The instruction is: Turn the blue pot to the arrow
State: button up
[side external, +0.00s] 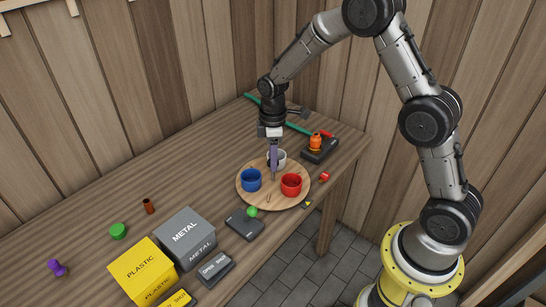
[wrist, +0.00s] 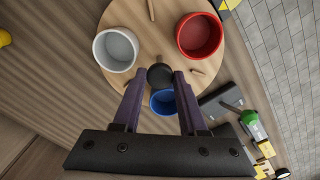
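The blue pot (side external: 251,180) stands on the round wooden turntable (side external: 275,203), at its left side in the side view. In the wrist view, the blue pot (wrist: 163,102) is partly hidden behind my gripper. A red pot (side external: 291,184) and a white pot (side external: 279,158) share the turntable. A small yellow-and-black arrow marker (side external: 308,204) lies on the table just off the turntable's edge, nearest the red pot. My gripper (side external: 274,174) points down over the turntable's middle. Its purple fingers stand apart on either side of the dark central knob (wrist: 160,76); contact cannot be told.
Short pegs stick out of the turntable between the pots. A dark pad with a green ball (side external: 252,211) lies close to its front. A black box with an orange item (side external: 315,143) stands behind right. Grey metal (side external: 186,238) and yellow plastic (side external: 143,271) boxes stand front left.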

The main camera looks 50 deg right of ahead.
grip_shut()
dwell(1.0)
